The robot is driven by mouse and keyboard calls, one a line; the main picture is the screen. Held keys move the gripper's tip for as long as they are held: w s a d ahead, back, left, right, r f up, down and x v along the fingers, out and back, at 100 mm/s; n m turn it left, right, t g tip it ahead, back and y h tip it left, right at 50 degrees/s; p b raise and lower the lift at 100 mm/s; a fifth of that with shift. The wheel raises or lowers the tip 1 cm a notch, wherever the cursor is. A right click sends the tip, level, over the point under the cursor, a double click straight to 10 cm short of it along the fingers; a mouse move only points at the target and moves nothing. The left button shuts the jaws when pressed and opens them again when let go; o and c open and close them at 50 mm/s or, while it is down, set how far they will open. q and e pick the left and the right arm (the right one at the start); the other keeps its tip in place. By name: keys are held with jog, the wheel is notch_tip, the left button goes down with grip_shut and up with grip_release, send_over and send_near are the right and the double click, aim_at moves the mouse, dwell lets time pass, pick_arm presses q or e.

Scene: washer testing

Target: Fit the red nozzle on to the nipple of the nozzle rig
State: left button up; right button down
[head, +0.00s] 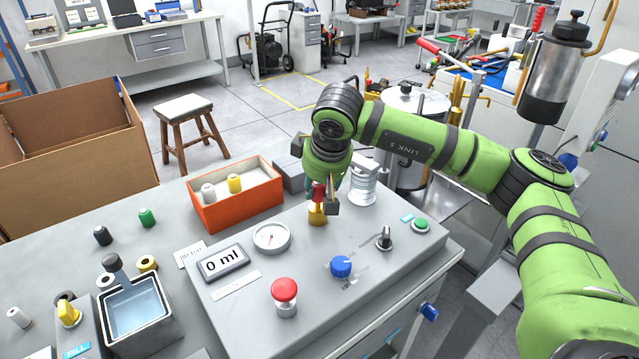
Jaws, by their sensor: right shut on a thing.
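My right gripper (327,196) reaches in from the right and points down over the back of the grey nozzle rig (395,262). It is shut on the red nozzle (318,189), which shows partly between its fingers and is roughly upright. The brass nipple (317,214) stands on the rig's top directly below the red nozzle. The nozzle's lower end appears at the nipple's top; I cannot tell whether it is seated on it or just above it. The fingers hide part of the nozzle. My left gripper is not in view.
The rig carries a gauge (271,238), a "0 ml" display (222,263), a red button (285,292), a blue knob (341,266) and a black switch (384,239). An orange box (240,208) holds white and yellow nozzles. A water basin (138,312) stands front left.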

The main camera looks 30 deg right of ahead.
jog(key=shift+f, duration=0.15)
dwell(0.4)
jog(key=shift+f+b, duration=1)
jog(key=shift+f, duration=0.05)
jog(key=shift+s+f, duration=0.1)
jog(key=c, duration=0.8)
grip_release()
